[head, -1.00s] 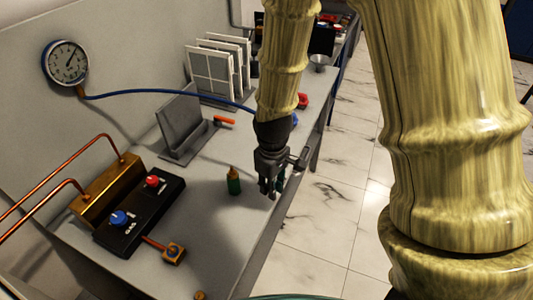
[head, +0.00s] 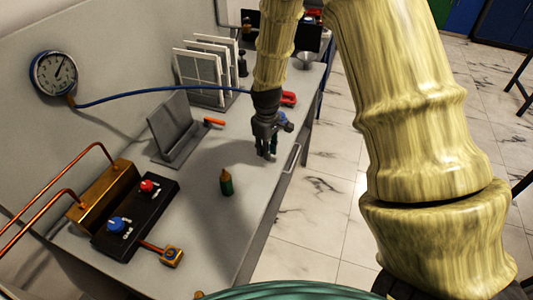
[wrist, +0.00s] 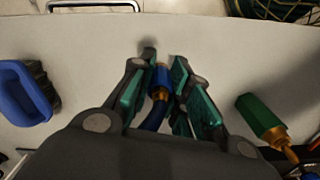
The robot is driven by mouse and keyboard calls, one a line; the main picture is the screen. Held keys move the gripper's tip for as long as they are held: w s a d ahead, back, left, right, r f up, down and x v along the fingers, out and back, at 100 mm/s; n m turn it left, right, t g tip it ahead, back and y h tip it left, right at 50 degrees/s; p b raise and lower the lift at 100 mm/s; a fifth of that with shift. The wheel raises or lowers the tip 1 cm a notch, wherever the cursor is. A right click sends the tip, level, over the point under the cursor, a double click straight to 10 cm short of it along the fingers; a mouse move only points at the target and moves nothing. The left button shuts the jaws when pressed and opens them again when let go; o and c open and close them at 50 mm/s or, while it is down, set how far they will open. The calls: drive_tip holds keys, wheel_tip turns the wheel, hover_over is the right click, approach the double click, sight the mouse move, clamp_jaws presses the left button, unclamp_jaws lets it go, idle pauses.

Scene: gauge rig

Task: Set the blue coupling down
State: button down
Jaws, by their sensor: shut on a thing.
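My gripper (head: 266,150) is over the bench near its front edge, pointing down. In the wrist view its teal-padded fingers (wrist: 158,75) are shut on the blue coupling (wrist: 162,77), which has a brass collar. The blue hose (wrist: 155,118) runs from the coupling back under the gripper. In the head view the hose (head: 160,90) runs from the gauge (head: 54,73) on the wall and passes behind my arm. The coupling is hidden in the head view. I cannot tell whether it touches the bench.
A green piece with a brass tip (head: 226,183) stands on the bench (head: 205,245), left of my gripper; it shows at right in the wrist view (wrist: 258,113). A blue object (wrist: 22,93) lies on the other side. A grey stand (head: 174,130) and a black knob panel (head: 135,215) are further left.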

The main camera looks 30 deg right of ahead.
sight(267, 162)
drive_tip(key=shift+w+f+p, duration=0.1)
drive_tip(key=shift+f+p, duration=0.55)
drive_tip(key=shift+f, duration=1.15)
drive_tip(key=shift+f, duration=0.1)
drive_tip(key=c, duration=1.4)
unclamp_jaws()
drive_tip(key=shift+o, duration=0.2)
drive_tip(key=shift+r+b, duration=1.45)
drive_tip(key=shift+r, duration=4.7)
